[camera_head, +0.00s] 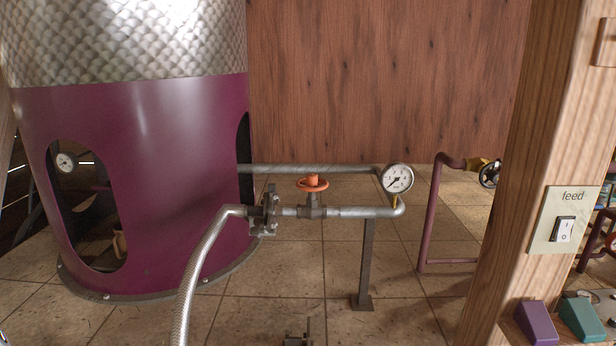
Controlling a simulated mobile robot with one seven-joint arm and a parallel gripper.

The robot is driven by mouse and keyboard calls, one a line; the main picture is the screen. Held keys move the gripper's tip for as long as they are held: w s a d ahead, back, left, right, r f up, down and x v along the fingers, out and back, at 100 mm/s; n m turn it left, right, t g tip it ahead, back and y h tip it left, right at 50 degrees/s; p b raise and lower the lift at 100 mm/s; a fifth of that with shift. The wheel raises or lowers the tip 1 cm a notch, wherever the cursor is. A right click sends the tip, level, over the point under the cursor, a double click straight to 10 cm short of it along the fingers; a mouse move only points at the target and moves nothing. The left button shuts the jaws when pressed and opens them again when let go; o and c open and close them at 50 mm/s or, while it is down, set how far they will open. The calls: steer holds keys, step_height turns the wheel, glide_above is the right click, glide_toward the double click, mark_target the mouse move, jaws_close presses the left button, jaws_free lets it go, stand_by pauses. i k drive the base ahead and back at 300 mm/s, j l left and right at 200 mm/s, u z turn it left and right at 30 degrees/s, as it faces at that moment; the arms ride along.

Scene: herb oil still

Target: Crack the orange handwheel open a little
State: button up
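The orange handwheel (312,184) sits level on top of a valve (312,204) in a grey metal pipe (352,211), near the middle of the head view. From this picture I cannot tell how far the valve is turned. A round white gauge (397,178) stands just right of it, at the pipe's end. My gripper is not in view, and nothing touches the handwheel.
A large purple still body (170,170) stands left of the valve. A braided hose (192,275) runs down from the flange (269,210). A pipe stand (366,265) is below. A wooden post (525,170) with a feed switch (564,229) rises at right.

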mark_target(312, 186)
steer(key=i+l+u, duration=0.2)
steer(key=l, duration=0.25)
steer(key=l+u, duration=0.2)
steer(key=l, duration=0.3)
steer(key=i+l+u, duration=0.1)
steer(key=l, duration=0.25)
steer(key=i+l+u, duration=0.1)
steer(key=i+l, duration=0.15)
steer(key=l, duration=0.1)
